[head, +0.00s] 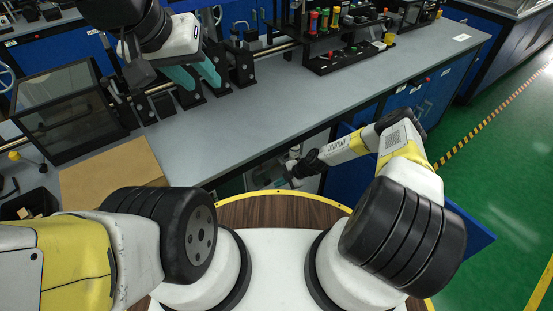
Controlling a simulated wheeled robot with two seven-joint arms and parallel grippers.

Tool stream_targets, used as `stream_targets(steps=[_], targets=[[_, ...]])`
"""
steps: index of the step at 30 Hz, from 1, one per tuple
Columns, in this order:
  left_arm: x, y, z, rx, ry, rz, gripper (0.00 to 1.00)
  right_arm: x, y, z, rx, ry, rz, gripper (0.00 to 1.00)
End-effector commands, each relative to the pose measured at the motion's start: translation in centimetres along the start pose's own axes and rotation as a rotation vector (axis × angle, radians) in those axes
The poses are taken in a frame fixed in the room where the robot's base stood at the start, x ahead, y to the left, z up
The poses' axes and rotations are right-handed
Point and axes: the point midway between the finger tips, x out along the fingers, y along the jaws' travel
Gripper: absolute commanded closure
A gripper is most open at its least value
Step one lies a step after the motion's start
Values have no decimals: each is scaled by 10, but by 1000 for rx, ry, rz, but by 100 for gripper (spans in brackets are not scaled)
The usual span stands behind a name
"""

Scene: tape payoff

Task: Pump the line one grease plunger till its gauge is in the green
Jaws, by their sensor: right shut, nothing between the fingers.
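I cannot make out the line one grease plunger or its gauge for certain in the head view. My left gripper (203,84) reaches in at the upper left. Its two teal fingers are apart, with no object seen between them. It is over the back part of the bench, beside black brackets (241,66) on a steel rod. I cannot tell whether it touches them. My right gripper (268,174) is low in front of the bench's front edge, shut and empty, away from the fixtures on the bench.
The grey bench top (262,108) is clear along its middle and front. A black rack (345,52) with coloured cylinders stands at the back. A dark framed panel (70,112) and a cardboard box (112,172) are at the left. Green floor (490,170) lies open at the right.

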Motion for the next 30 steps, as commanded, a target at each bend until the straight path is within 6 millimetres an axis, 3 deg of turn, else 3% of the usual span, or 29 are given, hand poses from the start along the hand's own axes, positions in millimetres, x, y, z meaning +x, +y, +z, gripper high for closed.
stream_targets(steps=[7,12,30], targets=[[0,0,0,0,0,0,64,-42,0,1,-1,-2,1,100],[0,0,0,0,0,0,64,-61,0,0,0,0,0,100],[0,0,0,0,0,0,64,-66,-1,0,0,0,-1,100]])
